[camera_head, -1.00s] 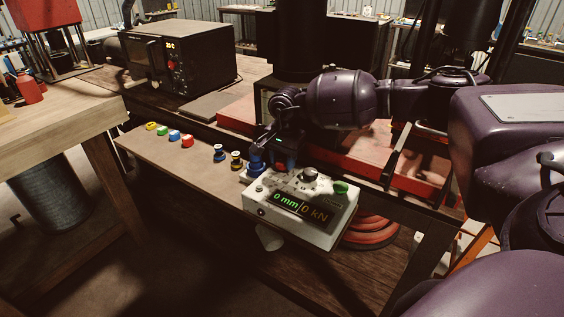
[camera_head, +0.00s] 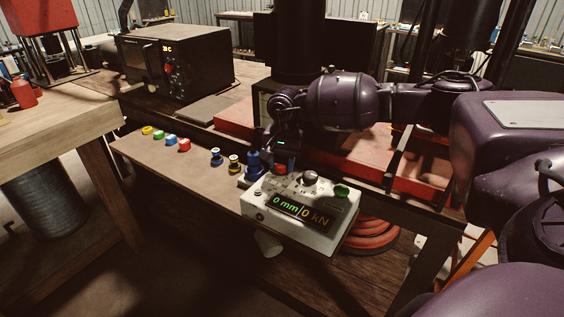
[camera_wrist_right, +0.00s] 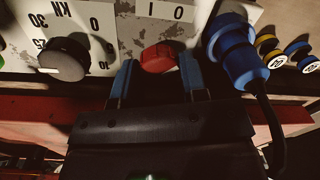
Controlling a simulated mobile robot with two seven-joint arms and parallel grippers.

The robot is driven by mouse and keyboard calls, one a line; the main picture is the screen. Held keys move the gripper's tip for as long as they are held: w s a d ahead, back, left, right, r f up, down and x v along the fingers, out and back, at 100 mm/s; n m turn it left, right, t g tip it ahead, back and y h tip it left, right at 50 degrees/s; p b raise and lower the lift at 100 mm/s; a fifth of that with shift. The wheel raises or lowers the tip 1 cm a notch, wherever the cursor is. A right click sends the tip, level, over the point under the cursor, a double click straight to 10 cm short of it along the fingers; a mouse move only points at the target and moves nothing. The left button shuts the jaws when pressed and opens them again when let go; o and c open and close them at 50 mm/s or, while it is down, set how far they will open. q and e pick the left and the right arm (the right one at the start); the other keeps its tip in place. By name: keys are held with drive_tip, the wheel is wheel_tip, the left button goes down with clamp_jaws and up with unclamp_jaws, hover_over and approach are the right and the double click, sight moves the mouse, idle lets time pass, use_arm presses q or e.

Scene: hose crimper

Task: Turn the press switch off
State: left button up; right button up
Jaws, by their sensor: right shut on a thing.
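My left gripper is not in view.
A blue plug (camera_wrist_right: 237,58) with a cable stands close beside the right gripper.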

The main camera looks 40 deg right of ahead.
sight(284, 163)
drive_tip(key=o, duration=0.9)
drive_tip(key=r, duration=1.1)
drive_tip(key=shift+s+d, duration=0.15)
drive_tip(key=shift+s, duration=0.05)
